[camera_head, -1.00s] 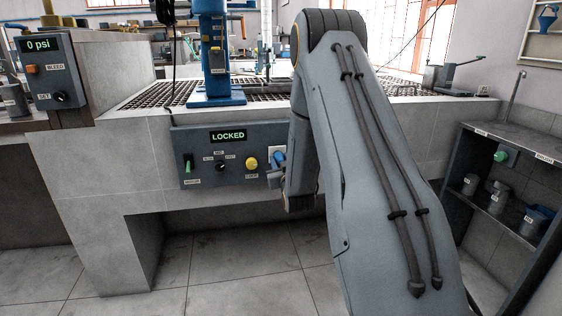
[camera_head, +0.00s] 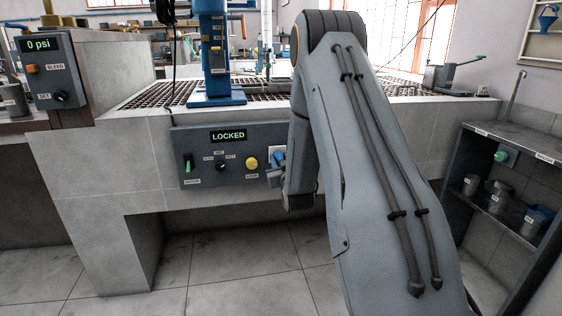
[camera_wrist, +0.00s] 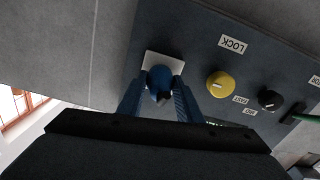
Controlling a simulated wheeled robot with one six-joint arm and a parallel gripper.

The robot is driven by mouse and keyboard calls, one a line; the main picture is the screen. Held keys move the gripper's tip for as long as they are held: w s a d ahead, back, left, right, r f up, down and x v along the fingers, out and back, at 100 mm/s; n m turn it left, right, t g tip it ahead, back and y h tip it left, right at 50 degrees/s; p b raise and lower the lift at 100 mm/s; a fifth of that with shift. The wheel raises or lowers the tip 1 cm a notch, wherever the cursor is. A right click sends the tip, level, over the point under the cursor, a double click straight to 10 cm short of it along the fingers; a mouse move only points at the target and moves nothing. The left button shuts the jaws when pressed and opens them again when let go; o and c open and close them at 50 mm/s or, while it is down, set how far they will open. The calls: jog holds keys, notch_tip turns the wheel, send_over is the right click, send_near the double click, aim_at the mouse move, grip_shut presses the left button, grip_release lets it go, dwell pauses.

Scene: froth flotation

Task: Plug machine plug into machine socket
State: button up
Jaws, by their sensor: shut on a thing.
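The blue machine plug (camera_wrist: 158,80) is between the two fingers of my gripper (camera_wrist: 160,88) in the wrist view, and the fingers are shut on it. It also shows in the head view (camera_head: 279,157), partly hidden by my arm. The white plate of the machine socket (camera_wrist: 163,59) is right behind the plug on the grey control panel; it shows in the head view (camera_head: 274,150) at the panel's right end.
The panel (camera_head: 231,174) carries a "LOCKED" display (camera_head: 228,135), a green switch (camera_head: 188,163), a black knob (camera_head: 220,166) and a yellow button (camera_head: 251,163). The stone bench (camera_head: 100,150) stands around it. A shelf unit with cups (camera_head: 497,195) stands at the right.

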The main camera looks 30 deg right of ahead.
jog(key=shift+w, duration=0.25)
jog(key=o, duration=1.1)
jog(key=shift+s, duration=0.1)
jog(key=v, duration=0.7)
jog(key=shift+s+p, duration=0.3)
jog(key=shift+p, duration=0.05)
jog(key=shift+a, duration=0.1)
